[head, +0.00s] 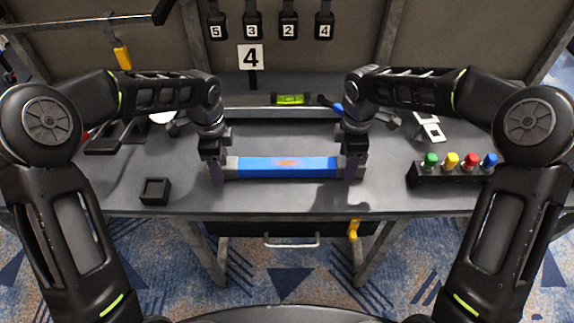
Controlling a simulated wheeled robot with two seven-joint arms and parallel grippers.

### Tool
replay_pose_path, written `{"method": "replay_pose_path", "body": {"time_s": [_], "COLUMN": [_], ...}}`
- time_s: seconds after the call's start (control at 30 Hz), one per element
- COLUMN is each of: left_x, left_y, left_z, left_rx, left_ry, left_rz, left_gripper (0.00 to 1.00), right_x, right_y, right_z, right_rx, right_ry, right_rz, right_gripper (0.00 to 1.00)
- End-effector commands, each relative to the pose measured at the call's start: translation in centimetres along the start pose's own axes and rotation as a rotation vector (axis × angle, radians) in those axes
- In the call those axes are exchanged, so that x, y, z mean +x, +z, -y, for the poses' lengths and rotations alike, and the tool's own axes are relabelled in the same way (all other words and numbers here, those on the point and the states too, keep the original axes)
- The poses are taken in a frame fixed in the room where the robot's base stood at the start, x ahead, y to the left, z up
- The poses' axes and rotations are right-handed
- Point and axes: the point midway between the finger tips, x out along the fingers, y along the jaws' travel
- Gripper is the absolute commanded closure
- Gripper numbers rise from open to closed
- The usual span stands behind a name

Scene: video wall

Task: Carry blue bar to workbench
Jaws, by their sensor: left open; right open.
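A blue bar (285,167) with grey ends and an orange mark in its middle lies lengthwise across the grey workbench (280,198), near its front edge. It appears to rest on the bench top. My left gripper (216,172) is open at the bar's left grey end, fingers pointing down. My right gripper (352,170) is open at the bar's right grey end, also pointing down. I cannot tell whether the fingers touch the bar.
A rack of coloured knobs (450,172) stands at the right. A small black box (155,191) sits at the front left. A green level (290,98) and a number 4 sign (250,58) are at the back. The bench front between box and rack is clear.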

Motion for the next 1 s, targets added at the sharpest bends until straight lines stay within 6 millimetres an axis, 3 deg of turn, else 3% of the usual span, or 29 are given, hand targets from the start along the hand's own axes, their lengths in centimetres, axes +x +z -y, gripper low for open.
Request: {"method": "replay_pose_path", "body": {"time_s": [0.83, 1.0], "left_x": [-0.05, -0.06], "left_y": [-0.01, -0.02], "left_z": [0.01, 0.01], "left_rx": [0.0, 0.0], "left_ry": [0.0, 0.0], "left_rz": [0.0, 0.0], "left_gripper": [1.0, 1.0], "right_x": [-0.06, -0.06], "right_y": [-0.01, -0.01], "right_z": [-0.02, -0.02], "right_rx": [0.0, 0.0], "right_ry": [0.001, 0.001], "right_rz": [0.0, 0.0], "right_gripper": [1.0, 1.0]}}
